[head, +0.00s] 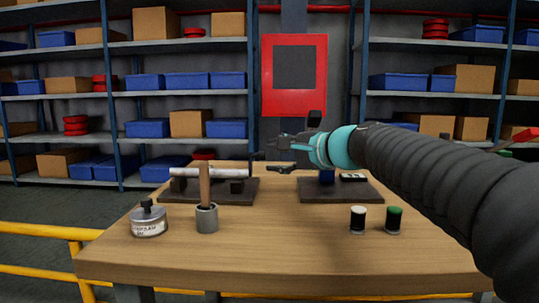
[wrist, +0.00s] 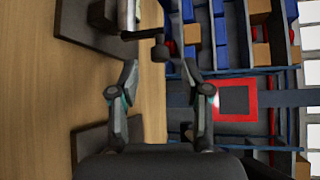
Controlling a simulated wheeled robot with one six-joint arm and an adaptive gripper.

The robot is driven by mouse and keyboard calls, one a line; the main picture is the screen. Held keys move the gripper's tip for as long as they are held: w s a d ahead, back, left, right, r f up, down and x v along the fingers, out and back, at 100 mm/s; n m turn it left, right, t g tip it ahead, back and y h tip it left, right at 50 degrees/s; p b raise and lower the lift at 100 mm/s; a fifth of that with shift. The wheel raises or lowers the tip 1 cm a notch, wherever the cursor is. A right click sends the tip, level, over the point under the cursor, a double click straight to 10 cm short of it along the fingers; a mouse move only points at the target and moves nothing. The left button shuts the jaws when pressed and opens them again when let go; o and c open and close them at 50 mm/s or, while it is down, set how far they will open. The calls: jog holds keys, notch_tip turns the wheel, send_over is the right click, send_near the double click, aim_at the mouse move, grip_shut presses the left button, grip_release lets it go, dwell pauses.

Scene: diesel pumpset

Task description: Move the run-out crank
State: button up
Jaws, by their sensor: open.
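A silver shaft (head: 208,174) lies level across supports on a dark base plate (head: 183,196) at the left back of the table. At its right end is a small dark knob-like piece (head: 258,155), which looks like the run-out crank. In the wrist view the dark knob (wrist: 160,48) stands out beside the shaft end (wrist: 130,22). My gripper (head: 268,157) points left toward it, with its fingers spread. In the wrist view the gripper (wrist: 160,72) is open and empty, and the knob appears just past the fingertips, between them. Contact with the knob is not visible.
A second dark base plate (head: 340,195) with a blue part lies below my arm. In front stand a grey cup (head: 207,219) with a wooden handle, a labelled round tin (head: 149,222), a white-topped pot (head: 358,220) and a green-topped pot (head: 394,221). The table's front middle is clear.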

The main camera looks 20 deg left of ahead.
aim_at(265, 156)
jog(key=shift+x, duration=2.2)
grip_shut()
